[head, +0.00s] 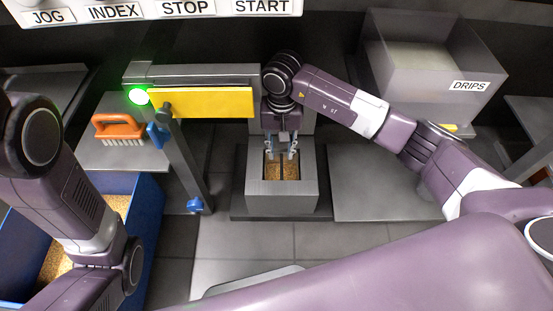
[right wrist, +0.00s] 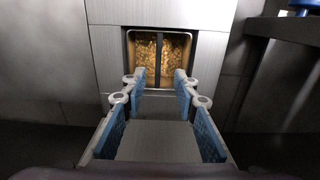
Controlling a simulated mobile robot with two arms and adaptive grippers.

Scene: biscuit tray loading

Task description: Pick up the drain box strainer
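The drain box (head: 282,196) is a grey metal box standing in the middle of the head view, with an open top. The strainer (head: 282,172) sits inside it, holding golden crumbs, with a dark bar across its middle. In the right wrist view the strainer (right wrist: 159,52) lies straight ahead in the box's opening. My right gripper (head: 281,154) is over the box opening. Its blue-padded fingers (right wrist: 159,77) are apart, one to each side of the bar, with nothing between them. I cannot tell how far the tips are above the crumbs. My left gripper is out of view.
A yellow panel (head: 205,103) and a slanted post (head: 186,160) stand left of the box. An orange brush (head: 118,126) lies on a grey shelf, above a blue bin (head: 150,215). The DRIPS container (head: 425,85) is at the back right. A bare plate (head: 375,185) lies right of the box.

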